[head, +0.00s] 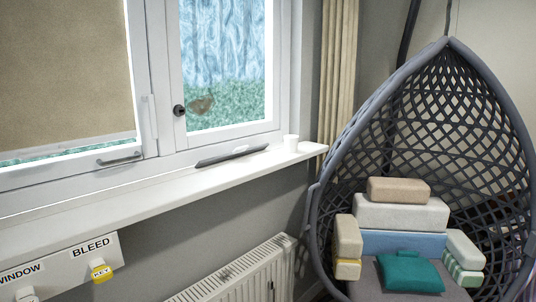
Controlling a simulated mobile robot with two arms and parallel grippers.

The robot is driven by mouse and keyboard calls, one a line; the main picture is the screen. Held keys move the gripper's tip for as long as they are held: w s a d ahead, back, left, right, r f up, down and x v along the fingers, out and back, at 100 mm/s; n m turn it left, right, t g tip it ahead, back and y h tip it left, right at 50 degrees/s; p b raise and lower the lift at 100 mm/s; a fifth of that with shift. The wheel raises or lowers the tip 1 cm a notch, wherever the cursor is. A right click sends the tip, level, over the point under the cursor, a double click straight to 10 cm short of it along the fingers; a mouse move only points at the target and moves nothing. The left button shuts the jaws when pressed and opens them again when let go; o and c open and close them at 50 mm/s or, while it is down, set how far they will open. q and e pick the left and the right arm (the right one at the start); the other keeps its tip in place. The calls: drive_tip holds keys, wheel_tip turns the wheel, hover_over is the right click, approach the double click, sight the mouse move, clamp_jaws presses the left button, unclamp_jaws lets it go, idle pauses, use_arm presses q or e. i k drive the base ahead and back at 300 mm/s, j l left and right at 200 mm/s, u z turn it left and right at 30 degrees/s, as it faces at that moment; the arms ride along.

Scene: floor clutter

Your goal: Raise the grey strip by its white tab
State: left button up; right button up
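A dark grey strip (222,157) lies on the white windowsill, close to the window frame. A small white tab (241,149) shows on it, right of its middle. The strip looks flat on the sill; whether anything lies under it I cannot tell. Neither of my grippers is in view.
Below are a radiator (235,275) and a panel (62,268) labelled WINDOW and BLEED. A hanging chair (440,120) with several cushions stands at right. The sill's left part is clear.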

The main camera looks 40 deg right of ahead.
sight(243, 150)
drive_tip(key=z, duration=0.9)
